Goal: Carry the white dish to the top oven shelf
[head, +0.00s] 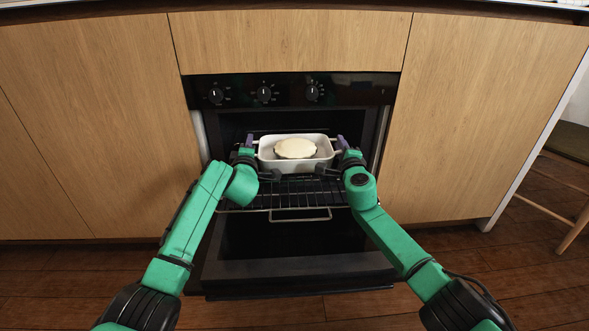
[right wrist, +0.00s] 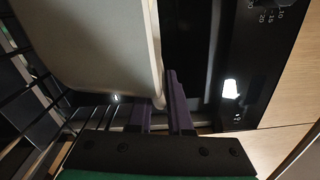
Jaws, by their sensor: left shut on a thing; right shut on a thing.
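The white dish (head: 282,166) is a rectangular baking dish with handles at both ends, and a pale round food (head: 296,148) lies in it. It is level in the mouth of the oven (head: 230,123). My left gripper (head: 250,146) is shut on its left end. My right gripper (head: 340,147) is shut on its right end. In the right wrist view, the purple fingers (right wrist: 162,108) are at the edge of the dish (right wrist: 105,45). A wire shelf (head: 300,190) sticks out below the dish. I cannot tell whether dish and shelf touch. The oven's inside behind the dish is dark.
The oven door (head: 295,268) is folded down in front, below the wire shelf. The control panel with knobs (head: 264,93) is above the opening. Wooden cabinet fronts (head: 490,110) flank the oven, and a stool (head: 570,145) stands at the far right.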

